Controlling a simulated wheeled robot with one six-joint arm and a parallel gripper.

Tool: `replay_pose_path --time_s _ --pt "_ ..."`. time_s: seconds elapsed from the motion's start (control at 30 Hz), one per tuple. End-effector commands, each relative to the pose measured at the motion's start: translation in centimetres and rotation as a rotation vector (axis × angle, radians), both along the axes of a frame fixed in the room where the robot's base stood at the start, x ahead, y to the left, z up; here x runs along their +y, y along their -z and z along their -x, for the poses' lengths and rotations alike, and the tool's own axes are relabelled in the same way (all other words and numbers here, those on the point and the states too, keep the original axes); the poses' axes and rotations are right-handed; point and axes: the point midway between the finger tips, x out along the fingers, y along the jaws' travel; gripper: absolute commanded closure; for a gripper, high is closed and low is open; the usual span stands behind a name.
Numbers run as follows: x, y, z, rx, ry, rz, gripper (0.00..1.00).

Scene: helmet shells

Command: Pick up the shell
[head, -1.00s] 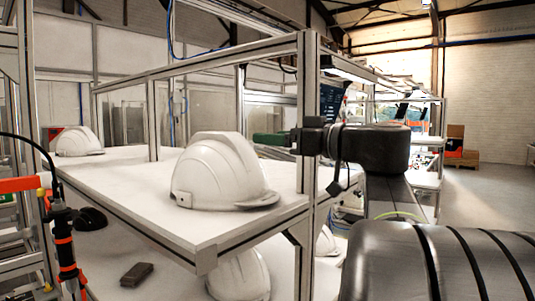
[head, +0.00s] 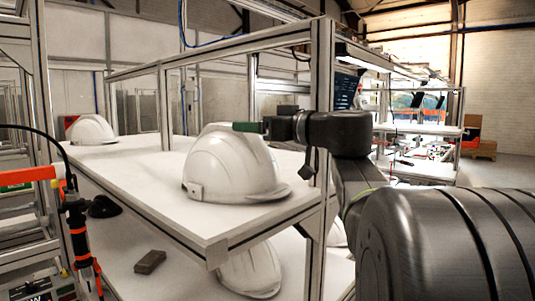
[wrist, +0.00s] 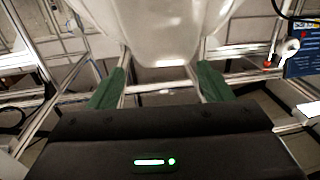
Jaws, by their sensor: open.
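A white helmet shell (head: 232,172) sits brim down near the front corner of the upper white shelf (head: 150,190). My gripper (head: 247,127) reaches in from the right, with a green finger at the level of the shell's top and overlapping its upper edge in the head view. In the wrist view a large white shell (wrist: 160,30) fills the top middle, ahead of the two green fingers (wrist: 162,82). The fingers are apart and nothing is clamped between them. Whether either finger touches the shell cannot be told.
Another white shell (head: 91,130) stands at the shelf's far left. A further white shell (head: 252,272) and a small dark block (head: 149,262) lie on the lower level. A metal upright (head: 322,110) stands close beside my wrist.

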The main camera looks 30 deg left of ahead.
Motion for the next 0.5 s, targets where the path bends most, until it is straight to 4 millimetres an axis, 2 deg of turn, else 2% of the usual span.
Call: replay_pose_path --time_s 0.3,0.5 --pt "4.0 0.1 -0.1 0.001 -0.004 0.001 0.27" --pt "4.9 0.2 -0.2 0.000 -0.001 0.000 0.27"
